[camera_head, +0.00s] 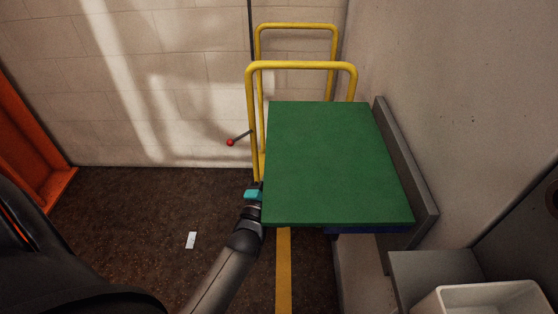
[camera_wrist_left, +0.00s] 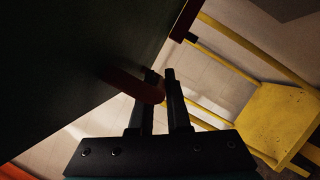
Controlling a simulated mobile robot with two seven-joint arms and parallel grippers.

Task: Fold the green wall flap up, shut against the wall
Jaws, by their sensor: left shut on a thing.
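The green wall flap (camera_head: 335,160) stands out from the grey right-hand wall, roughly level, in the head view. Its hinge side lies along a grey wall rail (camera_head: 408,165). My left gripper (camera_head: 258,188) is at the flap's free left edge, its fingertips hidden by the flap. In the left wrist view the flap's dark underside (camera_wrist_left: 60,60) fills the left. There my left gripper (camera_wrist_left: 161,76) is shut on a dark red tab (camera_wrist_left: 130,84) under the flap. My right gripper is not in view.
Yellow tube rails (camera_head: 300,65) stand just behind the flap. A red-knobbed lever (camera_head: 230,142) sticks out left of them. A white bin (camera_head: 485,298) and grey ledge (camera_head: 430,266) are at front right. The dark floor (camera_head: 130,225) left of the flap is mostly clear.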

